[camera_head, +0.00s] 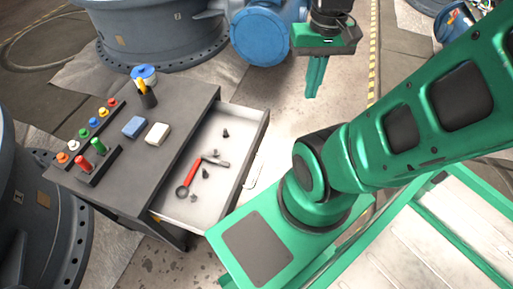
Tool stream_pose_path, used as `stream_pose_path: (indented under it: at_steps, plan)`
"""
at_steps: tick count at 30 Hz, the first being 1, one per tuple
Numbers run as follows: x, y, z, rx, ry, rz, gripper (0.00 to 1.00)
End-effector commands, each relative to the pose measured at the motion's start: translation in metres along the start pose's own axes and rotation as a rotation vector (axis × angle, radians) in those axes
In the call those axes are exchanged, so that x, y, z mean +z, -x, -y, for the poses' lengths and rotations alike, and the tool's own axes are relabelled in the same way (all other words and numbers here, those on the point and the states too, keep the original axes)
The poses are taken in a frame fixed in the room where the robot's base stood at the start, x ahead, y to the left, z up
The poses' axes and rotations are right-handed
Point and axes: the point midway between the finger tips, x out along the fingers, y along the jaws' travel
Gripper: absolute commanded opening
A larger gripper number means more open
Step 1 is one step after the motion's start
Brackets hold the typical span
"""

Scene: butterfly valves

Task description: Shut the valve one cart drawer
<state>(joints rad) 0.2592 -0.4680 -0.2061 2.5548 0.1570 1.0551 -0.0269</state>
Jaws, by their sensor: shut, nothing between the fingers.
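The valve one cart (190,98) is a dark grey cart at the left middle. Its drawer (233,117) is pulled out to the right, with a white inside and a grey front edge. A red-handled tool (188,177) and several small dark parts lie in the drawer. My gripper (313,92) is at the top, beyond the drawer's far right corner. It points down with its green fingers together and holds nothing. It is apart from the drawer front in the picture.
On the cart top are a blue box (134,127), a white box (157,134), a pen cup (149,98) and a rack of coloured knobs (83,131). Large grey valve bodies (160,30) stand behind and at left. A blue actuator (262,38) is behind. Floor right of the drawer is partly clear.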

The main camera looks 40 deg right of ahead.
Motion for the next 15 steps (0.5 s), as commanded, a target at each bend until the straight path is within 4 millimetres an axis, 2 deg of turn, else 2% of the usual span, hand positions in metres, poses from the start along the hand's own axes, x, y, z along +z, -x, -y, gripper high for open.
stream_pose_path:
  at_steps: [8, 15]
  plan:
    - [-0.044, -0.027, -0.001, -0.03, 0.01, 0.113, 0.0]
    - [-0.08, -0.064, -0.009, -0.116, 0.02, 0.205, 0.0]
